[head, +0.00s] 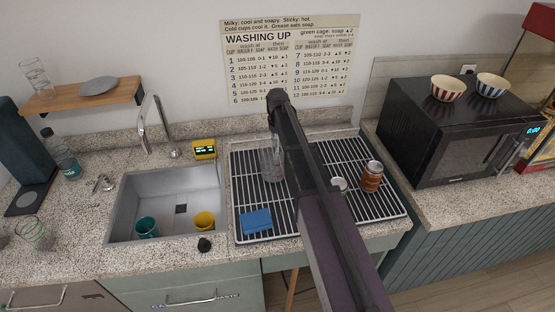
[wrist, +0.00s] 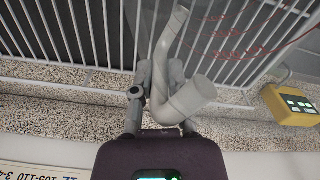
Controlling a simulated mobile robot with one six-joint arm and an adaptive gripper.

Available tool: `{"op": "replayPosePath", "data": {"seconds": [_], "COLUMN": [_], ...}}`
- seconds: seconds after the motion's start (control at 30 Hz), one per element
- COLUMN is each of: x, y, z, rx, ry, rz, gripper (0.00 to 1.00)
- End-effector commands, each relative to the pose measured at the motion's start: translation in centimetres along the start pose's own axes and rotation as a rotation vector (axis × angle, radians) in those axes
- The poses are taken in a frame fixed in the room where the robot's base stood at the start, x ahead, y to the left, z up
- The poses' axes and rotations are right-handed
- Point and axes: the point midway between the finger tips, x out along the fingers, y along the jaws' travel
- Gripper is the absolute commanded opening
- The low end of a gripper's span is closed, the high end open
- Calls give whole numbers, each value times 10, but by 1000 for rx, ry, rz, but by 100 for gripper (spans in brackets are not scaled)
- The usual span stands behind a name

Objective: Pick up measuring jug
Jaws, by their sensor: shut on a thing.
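The measuring jug (head: 271,166) is clear, with red marks on its side. My gripper (wrist: 158,75) is shut on this handle. My arm hides much of the gripper in the head view. I cannot tell whether the jug's base touches the rack.
A yellow device (head: 204,149) stands behind the sink (head: 135,191), which holds teal and yellow cups. A black microwave (head: 445,130) stands right.

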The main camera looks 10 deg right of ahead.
Motion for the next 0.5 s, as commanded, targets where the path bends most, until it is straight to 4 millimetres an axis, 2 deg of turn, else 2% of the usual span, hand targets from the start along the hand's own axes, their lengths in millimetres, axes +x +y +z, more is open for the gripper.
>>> {"op": "replayPosePath", "data": {"seconds": [0.5], "x": [-7], "y": [0], "z": [0], "rx": [0], "ry": [0], "rz": [-1], "gripper": [0]}}
